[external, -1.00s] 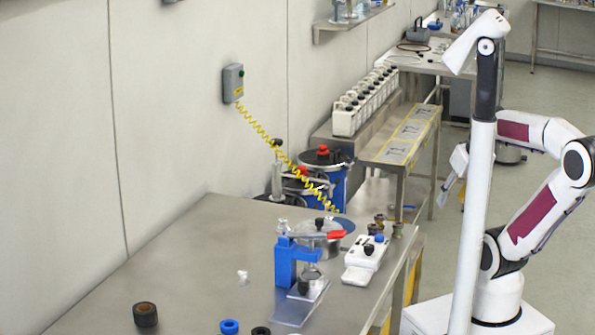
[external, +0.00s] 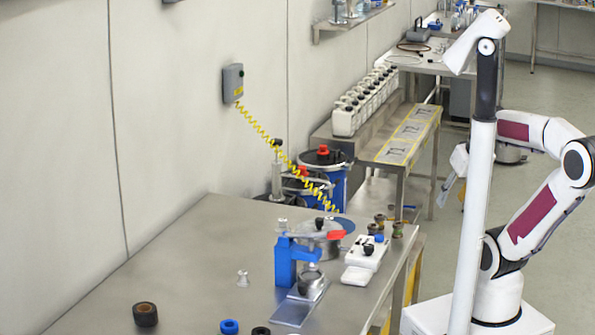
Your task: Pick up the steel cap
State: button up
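A small pale silvery piece (external: 243,278) stands alone on the steel table (external: 180,262); it may be the steel cap, but it is too small to tell. Another small metallic piece (external: 282,226) shows at the top of the blue clamp stand (external: 286,262). My gripper (external: 447,190) is at the left of my arm, beyond the white column and well away from the tabletop pieces. It is partly hidden and small, so I cannot see its fingers clearly or whether they are apart. No object shows clearly in it.
A yellow coiled cable (external: 270,140) hangs over the back. The left tabletop is clear.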

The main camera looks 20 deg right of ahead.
jog(key=shift+w+r, duration=0.1)
jog(key=shift+c, duration=0.3)
jog(key=w+a+r+n+t+y, duration=0.1)
jog(key=w+a+r+n+y, duration=0.1)
jog(key=w+a+r+n, duration=0.65)
jog(key=w+a+n+g+y, duration=0.1)
jog(key=w+a+n+y, duration=0.1)
jog(key=w+a, duration=0.95)
jog(key=w+a+f+n+g+y, duration=0.15)
jog(key=a+f, duration=0.25)
jog(key=a, duration=0.4)
jog(key=a+f+n+g+h, duration=0.1)
jog(key=a+f+n, duration=0.15)
jog(key=a, duration=0.55)
jog(key=s+a+f+n+g, duration=0.2)
jog(key=s+a+f, duration=0.5)
jog(key=a+f, duration=0.4)
jog(key=shift+a+f+g, duration=0.25)
jog(key=shift+a+g, duration=0.1)
jog(key=shift+a, duration=0.5)
